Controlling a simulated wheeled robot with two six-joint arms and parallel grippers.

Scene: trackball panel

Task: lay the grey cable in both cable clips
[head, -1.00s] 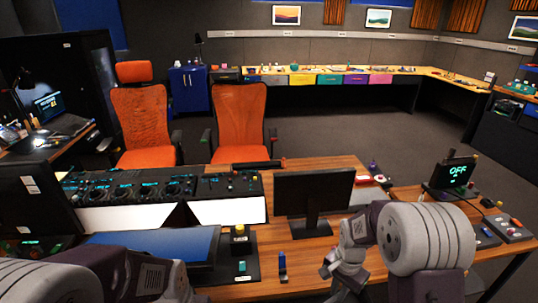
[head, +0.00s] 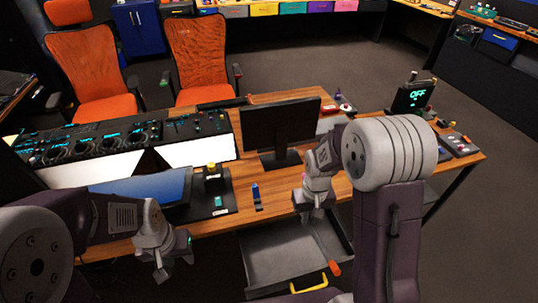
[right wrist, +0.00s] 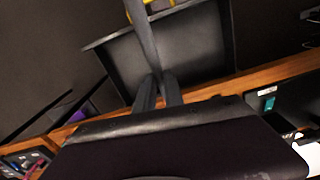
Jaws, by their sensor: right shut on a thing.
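My right gripper (head: 312,213) is low at the desk's front edge, above an open dark drawer (head: 268,262). In the right wrist view its two fingers (right wrist: 158,92) are close together on a long, straight grey strip (right wrist: 146,40), which runs out over the drawer. I cannot tell whether this strip is the grey cable. In the head view a thin grey piece below the right gripper leads toward an orange end (head: 334,268). My left gripper (head: 168,262) hangs in front of the desk at lower left, apart from it; its jaw gap is unclear. I cannot make out the cable clips.
A yellow handle (head: 310,283) is at the drawer's front. On the desk (head: 285,178) stand a monitor (head: 279,130), a small blue-topped item (head: 256,196) and a black panel with a teal switch (head: 218,203). Control panels lie left and right.

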